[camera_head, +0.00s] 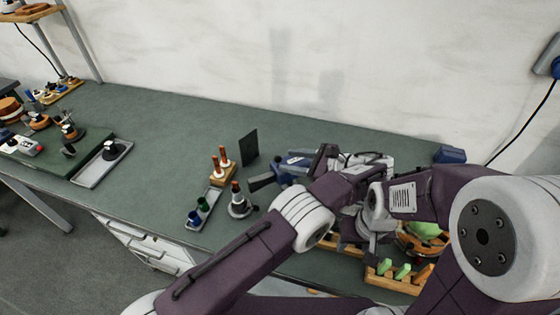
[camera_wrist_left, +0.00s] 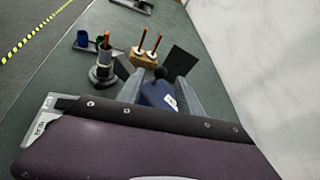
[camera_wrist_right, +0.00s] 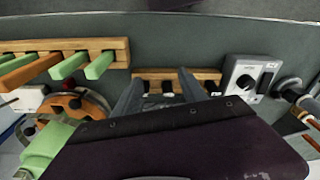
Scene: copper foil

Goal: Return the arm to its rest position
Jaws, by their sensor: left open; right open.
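My left gripper (camera_head: 268,180) is open, low over the green bench top near its middle. A blue object with a white label (camera_wrist_left: 157,95) shows between its fingers in the left wrist view; I cannot tell whether they touch it.
A wooden block with two orange-handled tools (camera_head: 221,168), a dark upright panel (camera_head: 249,147) and a tray with blue and green cups (camera_head: 196,214) stand left of the left gripper. A rack with green and orange handles (camera_wrist_right: 110,45) and a grey box with a knob (camera_wrist_right: 248,78) flank the right gripper.

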